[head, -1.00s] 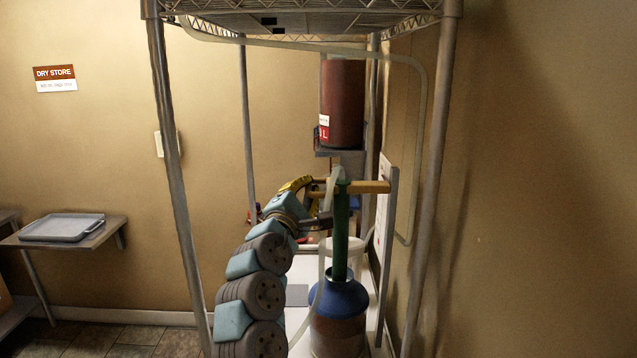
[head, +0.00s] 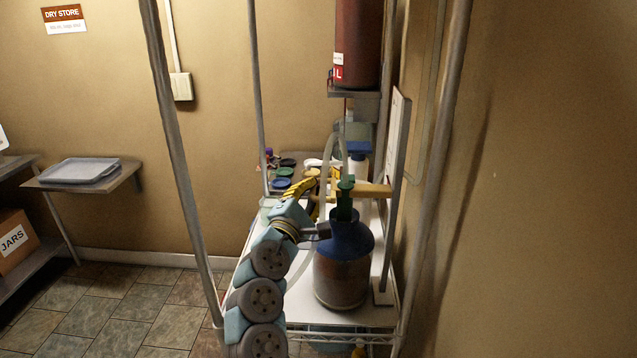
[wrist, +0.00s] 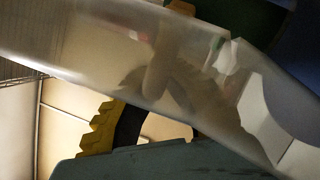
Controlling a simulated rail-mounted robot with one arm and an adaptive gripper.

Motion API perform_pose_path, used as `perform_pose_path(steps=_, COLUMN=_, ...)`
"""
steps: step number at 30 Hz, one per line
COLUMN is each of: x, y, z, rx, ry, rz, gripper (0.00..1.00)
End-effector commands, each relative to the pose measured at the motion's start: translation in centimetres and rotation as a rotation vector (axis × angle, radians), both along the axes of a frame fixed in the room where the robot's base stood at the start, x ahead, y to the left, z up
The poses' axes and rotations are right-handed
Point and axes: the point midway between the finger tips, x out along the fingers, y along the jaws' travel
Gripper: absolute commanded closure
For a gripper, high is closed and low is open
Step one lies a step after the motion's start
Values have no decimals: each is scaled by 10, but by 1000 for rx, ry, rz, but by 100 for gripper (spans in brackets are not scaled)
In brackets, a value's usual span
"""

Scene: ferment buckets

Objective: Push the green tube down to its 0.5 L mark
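The green tube (head: 345,203) stands upright in the neck of a blue-topped vessel (head: 342,277) on the white shelf. Its top is close to a wooden bar (head: 371,190). My gripper (head: 316,206), with yellow and dark parts, is just left of the tube; whether it touches the tube I cannot tell. The wrist view shows a yellow toothed part of my gripper and a translucent hose (wrist: 150,55) crossing close to the lens. A dark green surface shows at the top right there. The finger gap and any volume mark on the tube are not readable.
A dark red container (head: 357,45) stands on a bracket above. A white board (head: 395,160) rises at the right. Rack posts (head: 180,190) stand on both sides. Several small coloured items lie behind my gripper. A tray (head: 80,171) sits on a left side shelf.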

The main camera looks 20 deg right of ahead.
Motion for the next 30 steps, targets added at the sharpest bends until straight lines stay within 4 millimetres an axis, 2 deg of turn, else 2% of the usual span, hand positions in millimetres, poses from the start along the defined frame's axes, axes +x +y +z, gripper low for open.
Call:
perform_pose_path(steps=8, x=-2, y=-5, z=1, rx=-2, ry=1, rz=-10, gripper=100)
perform_pose_path(steps=12, x=-2, y=-4, z=1, rx=-2, ry=0, rz=-9, gripper=61)
perform_pose_path(steps=13, x=-2, y=-4, z=1, rx=-2, ry=0, rz=-8, gripper=59)
perform_pose_path(steps=23, x=-2, y=-1, z=0, rx=-1, ry=1, rz=-3, gripper=59)
perform_pose_path(steps=30, x=-13, y=13, z=-5, rx=-3, ry=2, rz=-3, gripper=59)
